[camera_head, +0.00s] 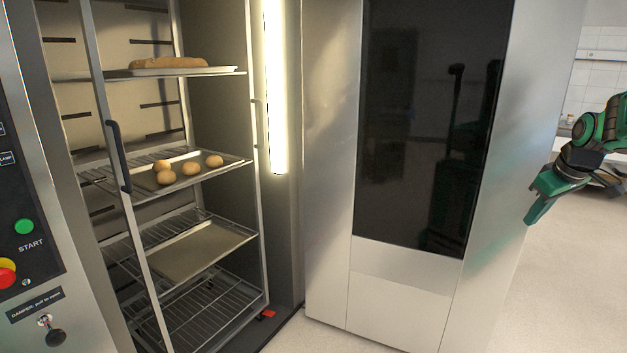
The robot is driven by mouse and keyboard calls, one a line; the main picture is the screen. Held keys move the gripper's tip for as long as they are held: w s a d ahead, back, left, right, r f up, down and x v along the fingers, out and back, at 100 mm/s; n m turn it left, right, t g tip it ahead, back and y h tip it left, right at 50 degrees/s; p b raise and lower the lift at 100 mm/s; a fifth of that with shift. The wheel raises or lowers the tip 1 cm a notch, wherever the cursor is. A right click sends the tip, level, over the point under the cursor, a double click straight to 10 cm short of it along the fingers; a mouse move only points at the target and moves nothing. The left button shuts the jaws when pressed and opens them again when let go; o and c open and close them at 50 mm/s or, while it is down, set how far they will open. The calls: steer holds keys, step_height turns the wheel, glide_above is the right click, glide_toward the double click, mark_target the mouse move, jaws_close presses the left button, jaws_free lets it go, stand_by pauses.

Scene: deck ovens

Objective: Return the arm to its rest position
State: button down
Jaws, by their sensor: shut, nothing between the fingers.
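My gripper (541,197) is at the right edge of the head view, green and dark, pointing down and to the left. Its fingers are together and nothing is between them. It is in front of the right side of the tall steel cabinet in the picture and looks apart from it, though the exact gap cannot be told. The green and black links of my arm come in from the right edge.
A rack (142,240) with a dark handle stands in the lit oven bay. Floor (570,290) is clear at lower right.

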steer(key=s+a+f+m+g, duration=0.1)
steer(key=s+a+f+m, duration=0.2)
steer(key=s, duration=0.9)
steer(key=s+a+f+m+g, duration=0.2)
steer(key=s+a, duration=0.4)
steer(key=s, duration=0.6)
steer(key=s+a+f+m+g, duration=0.2)
steer(key=s+a+f+m, duration=0.2)
steer(key=s, duration=0.8)
steer(key=shift+s+a+f+m+y, duration=0.15)
steer(key=shift+s+a+m+y, duration=0.2)
steer(key=shift+a, duration=0.35)
steer(key=shift+w, duration=0.2)
steer(key=shift+w+f, duration=0.25)
steer(key=shift+w, duration=0.25)
